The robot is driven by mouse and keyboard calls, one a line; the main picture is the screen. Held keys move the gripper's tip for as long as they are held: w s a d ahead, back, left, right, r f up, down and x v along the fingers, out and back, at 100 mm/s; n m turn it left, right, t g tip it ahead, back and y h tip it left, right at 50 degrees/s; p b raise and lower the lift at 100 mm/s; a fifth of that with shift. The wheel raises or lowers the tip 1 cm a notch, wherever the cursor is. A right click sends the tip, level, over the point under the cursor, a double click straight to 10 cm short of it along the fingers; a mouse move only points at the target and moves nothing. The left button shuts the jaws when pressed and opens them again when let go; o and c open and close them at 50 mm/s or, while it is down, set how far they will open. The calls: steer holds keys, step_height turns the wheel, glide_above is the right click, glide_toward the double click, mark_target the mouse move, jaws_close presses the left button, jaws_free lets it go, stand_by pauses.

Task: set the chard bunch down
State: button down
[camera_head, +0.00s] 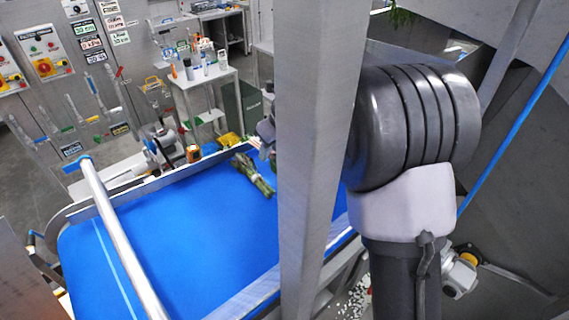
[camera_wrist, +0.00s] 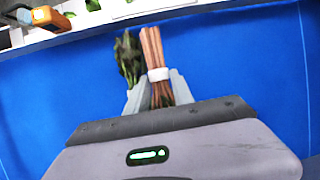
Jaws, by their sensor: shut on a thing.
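The chard bunch (camera_wrist: 152,45) shows in the wrist view as reddish-brown stems with a white band. My gripper (camera_wrist: 158,88) is shut on it, one grey finger on each side, with the stems pointing away from the palm. The blue belt (camera_wrist: 240,70) lies behind it; I cannot tell whether the bunch touches it. A dark green bunch (camera_wrist: 128,58) shows just left of the stems. In the head view a green bunch (camera_head: 253,175) lies on the blue belt (camera_head: 180,240), but my gripper is mostly hidden behind a grey post.
A metal rail (camera_head: 120,235) crosses above the belt at the left. A yellow item (camera_head: 229,139) and other small items sit along the belt's far edge. A white table (camera_head: 205,78) with bottles stands behind. The belt's left and middle are clear.

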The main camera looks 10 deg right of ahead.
mark_target(272, 174)
step_height(272, 174, down, 5)
steer(key=shift+f, duration=0.2)
steer(key=shift+f, duration=0.1)
steer(key=c, duration=1.4)
jaws_free()
steer(key=v, duration=1.2)
